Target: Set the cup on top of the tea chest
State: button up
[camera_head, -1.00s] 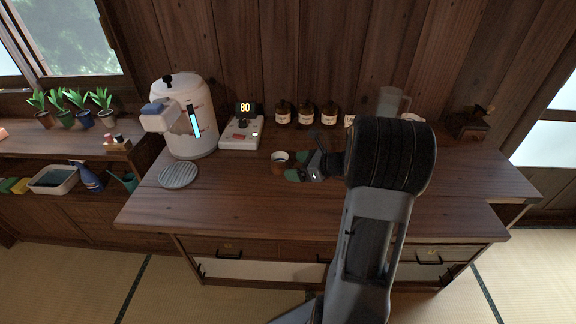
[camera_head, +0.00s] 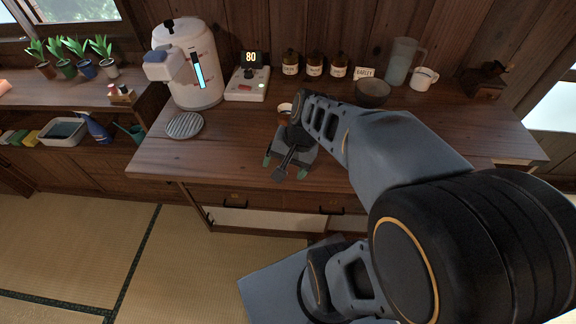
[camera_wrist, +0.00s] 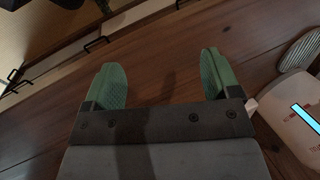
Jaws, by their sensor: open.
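A small brown cup with a pale rim (camera_head: 284,109) stands on the wooden top of a long chest-like counter with drawers (camera_head: 225,145). I cannot tell whether this counter is the tea chest; no other chest is clear. My gripper (camera_head: 284,166) is open, its green-padded fingers spread and pointing toward the front edge, on the near side of the cup. My wrist partly hides the cup's right side. In the wrist view the open fingers (camera_wrist: 162,64) have nothing between them, only wooden top beyond; the cup is not in that view.
A white dispenser (camera_head: 186,75), a round ribbed coaster (camera_head: 185,125) and a white device reading 80 (camera_head: 248,85) stand on the left. Jars (camera_head: 314,66), a dark bowl (camera_head: 372,93), a pitcher (camera_head: 401,62) and a white mug (camera_head: 424,79) line the back. The front left top is clear.

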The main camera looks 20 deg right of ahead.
jog(key=n+h, duration=0.1)
jog(key=n, duration=0.1)
jog(key=s+n+h, duration=0.1)
jog(key=n, duration=0.1)
jog(key=s+r+n+t+h, duration=0.1)
jog(key=n, duration=0.2)
jog(key=shift+s+a, duration=0.25)
jog(key=shift+a, duration=0.1)
jog(key=shift+r, duration=0.1)
